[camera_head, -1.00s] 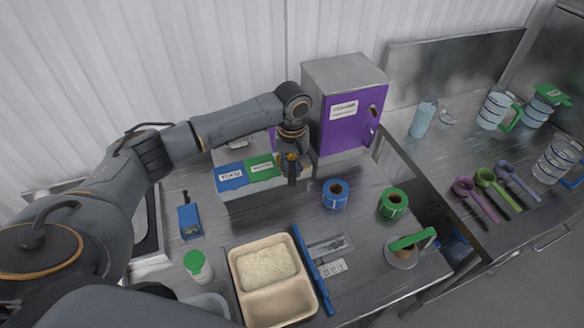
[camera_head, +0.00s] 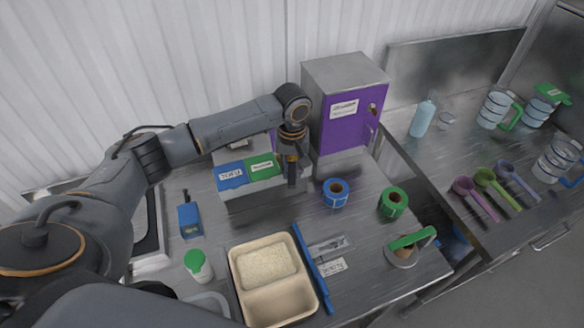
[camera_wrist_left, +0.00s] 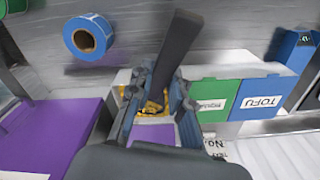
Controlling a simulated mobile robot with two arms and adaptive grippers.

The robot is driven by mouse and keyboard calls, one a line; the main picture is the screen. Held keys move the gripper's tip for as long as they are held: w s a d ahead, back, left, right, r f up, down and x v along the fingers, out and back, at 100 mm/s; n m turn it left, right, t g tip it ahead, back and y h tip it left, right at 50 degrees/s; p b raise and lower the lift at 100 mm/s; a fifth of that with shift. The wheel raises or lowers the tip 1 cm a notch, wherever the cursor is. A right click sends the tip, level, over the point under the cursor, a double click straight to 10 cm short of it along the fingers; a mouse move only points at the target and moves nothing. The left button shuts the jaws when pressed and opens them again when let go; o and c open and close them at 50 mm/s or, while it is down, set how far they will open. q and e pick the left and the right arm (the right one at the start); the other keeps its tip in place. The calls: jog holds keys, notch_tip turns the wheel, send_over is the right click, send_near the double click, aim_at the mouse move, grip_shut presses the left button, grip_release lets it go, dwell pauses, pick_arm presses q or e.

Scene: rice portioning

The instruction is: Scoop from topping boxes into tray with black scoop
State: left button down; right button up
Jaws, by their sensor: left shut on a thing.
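My left gripper (camera_head: 292,152) is over the right end of the topping boxes, its fingers pointing down. It is shut on the black scoop (camera_wrist_left: 178,45), whose dark handle sticks out from between the fingers in the left wrist view. The scoop's bowl is hidden. The blue-lidded TOFU box (camera_head: 231,177) and the green-lidded box (camera_head: 263,167) stand side by side, left of the gripper. Something yellow-orange (camera_wrist_left: 152,108) shows between the fingers. The beige tray (camera_head: 236,279) sits at the front, with white rice (camera_head: 266,264) in its rear compartment and its front compartment empty. My right gripper is out of view.
A purple-fronted cabinet (camera_head: 350,122) stands close behind the gripper. Blue (camera_head: 336,192) and green (camera_head: 393,202) tape rolls lie right of the boxes. A blue bar (camera_head: 313,268) lies beside the tray. A green-capped bottle (camera_head: 198,266) stands left of it. Coloured scoops (camera_head: 485,185) lie on the right-hand table.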

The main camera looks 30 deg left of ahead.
pick_arm(q)
jog(key=shift+w+a, duration=0.3)
jog(key=shift+w, duration=0.4)
jog(key=shift+r, duration=0.1)
jog(key=shift+r+t, duration=0.3)
jog(key=shift+r, duration=3.75)
jog(key=shift+f, duration=0.1)
